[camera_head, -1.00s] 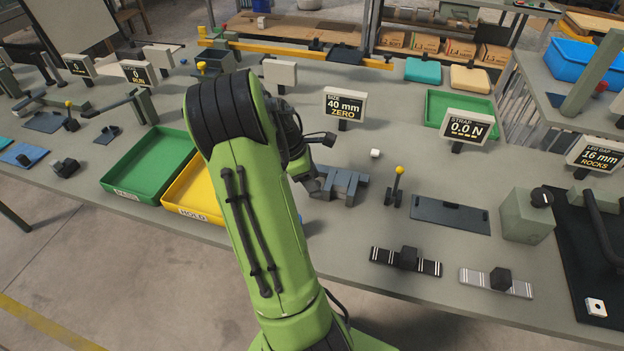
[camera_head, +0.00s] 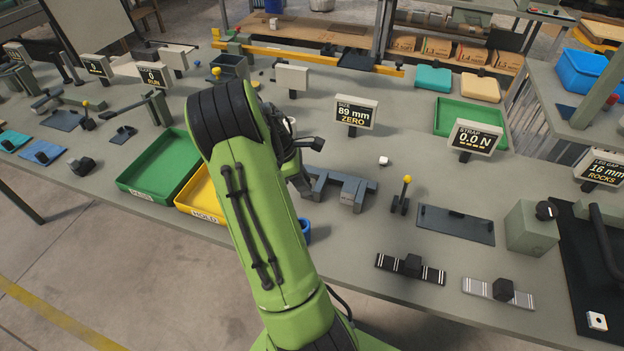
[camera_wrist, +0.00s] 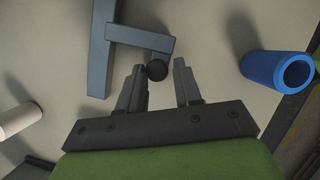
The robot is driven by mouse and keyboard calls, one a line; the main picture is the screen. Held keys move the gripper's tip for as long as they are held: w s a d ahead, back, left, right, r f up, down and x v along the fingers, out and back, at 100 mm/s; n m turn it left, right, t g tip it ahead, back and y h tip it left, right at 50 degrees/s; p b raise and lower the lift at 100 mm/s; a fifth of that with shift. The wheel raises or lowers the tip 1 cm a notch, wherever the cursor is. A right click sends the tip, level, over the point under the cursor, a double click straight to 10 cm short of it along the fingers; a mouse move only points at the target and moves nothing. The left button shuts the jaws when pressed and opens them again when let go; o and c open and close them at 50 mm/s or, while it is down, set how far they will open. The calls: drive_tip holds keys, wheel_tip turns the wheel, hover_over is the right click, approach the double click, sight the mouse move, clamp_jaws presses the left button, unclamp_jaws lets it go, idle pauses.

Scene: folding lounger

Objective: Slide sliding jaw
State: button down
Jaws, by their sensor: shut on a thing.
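The grey sliding gauge (camera_head: 345,188) lies on the bench right of my arm in the head view, its left part hidden by my arm. In the wrist view its dark beam (camera_wrist: 99,50) runs up the picture. The sliding jaw (camera_wrist: 140,38) sticks out to the right from the beam, with a round black knob (camera_wrist: 157,70) at its end. My gripper (camera_wrist: 160,78) is shut on the sliding jaw at the knob. The knob shows between the fingertips, close to the left one. The size display (camera_head: 354,115) reads 89 mm, ZERO.
A blue hollow cylinder (camera_wrist: 280,72) lies right of my gripper and a pale cylinder (camera_wrist: 18,120) to the left. Green (camera_head: 160,168) and yellow (camera_head: 203,197) trays stand left of my arm. A yellow-knobbed lever (camera_head: 403,196) stands right of the gauge.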

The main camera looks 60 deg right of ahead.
drive_tip(key=shift+s+d+r, duration=0.1)
drive_tip(key=shift+d+r, duration=0.1)
drive_tip(key=shift+d, duration=0.05)
drive_tip(key=c, duration=0.9)
unclamp_jaws()
drive_tip(key=shift+f, duration=0.1)
drive_tip(key=p+v, duration=0.5)
drive_tip(key=v, duration=1)
drive_tip(key=shift+a+r, duration=0.2)
drive_tip(key=shift+r, duration=0.15)
